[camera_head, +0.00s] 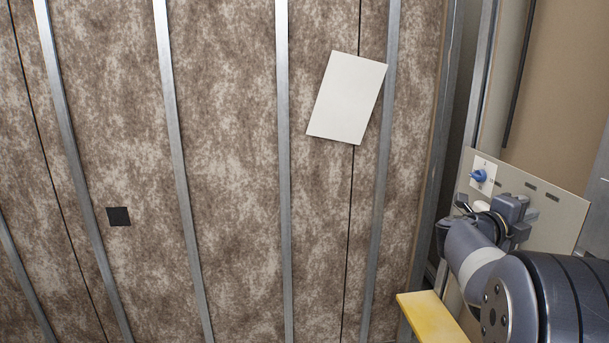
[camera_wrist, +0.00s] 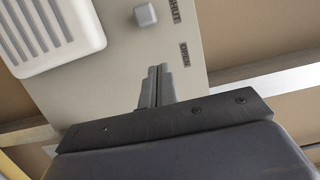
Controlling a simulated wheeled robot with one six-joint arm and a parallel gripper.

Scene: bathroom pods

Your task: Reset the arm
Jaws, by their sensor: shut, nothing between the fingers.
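My arm (camera_head: 500,270) reaches in from the lower right in the head view, beside a pale panel. My gripper (camera_wrist: 158,72) shows in the wrist view with its two grey fingers together and nothing between them. The fingers lie in front of a beige panel (camera_wrist: 100,85); I cannot tell whether they touch it. A grey square knob (camera_wrist: 145,15) sits on the panel above the fingertips, with small dark lettering to its right. In the head view the gripper's fingers are too small and cluttered to make out clearly.
A white slatted grille (camera_wrist: 45,35) is at the wrist view's upper left. In the head view, a pale panel (camera_head: 545,215) carries a blue knob (camera_head: 478,175). A yellow board (camera_head: 432,318) lies below the arm. Metal studs (camera_head: 285,150) and a white sheet (camera_head: 347,97) stand leftward.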

